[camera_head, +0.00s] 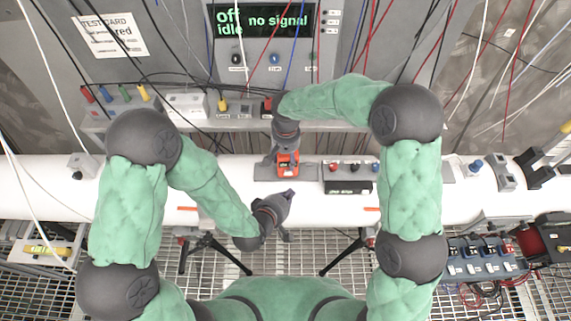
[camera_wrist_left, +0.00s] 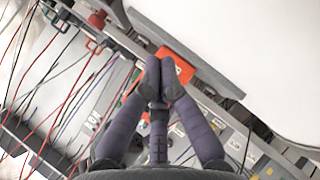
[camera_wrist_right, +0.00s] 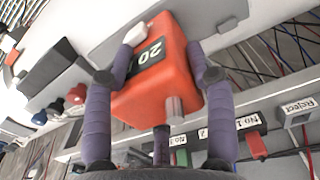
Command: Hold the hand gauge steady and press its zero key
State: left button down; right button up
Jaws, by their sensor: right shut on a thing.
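The hand gauge (camera_head: 288,167) is a small orange-red box over the white pipe. In the right wrist view the gauge (camera_wrist_right: 160,75) shows a dark display reading "20", a pale key (camera_wrist_right: 135,34) at one end and a grey stub at the other. My right gripper (camera_head: 284,154) has its fingers on both sides of the gauge. My left gripper (camera_head: 291,194) is just in front of the gauge and to its right, apart from it. In the left wrist view its fingertips (camera_wrist_left: 162,72) are together and empty, partly covering the orange gauge (camera_wrist_left: 178,64).
A panel screen (camera_head: 262,20) at the back reads "off", "idle" and "no signal". A dark box with knobs (camera_head: 347,187) sits on the pipe right of the gauge. Cables hang behind. A shelf (camera_head: 200,125) with coloured connectors runs behind the pipe.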

aim_at(294, 174)
pick_arm(q)
jog(key=shift+w+a, duration=0.15)
jog(key=shift+w, duration=1.9)
pick_arm(e)
jog(key=shift+s+f, duration=0.2)
jog(key=shift+f, duration=0.05)
pick_arm(q)
jog(key=shift+w, duration=0.65)
jog(key=shift+s, duration=0.65)
jog(key=s, duration=0.6)
jog(key=shift+d, duration=0.25)
pick_arm(e)
jog(key=shift+r, duration=0.1)
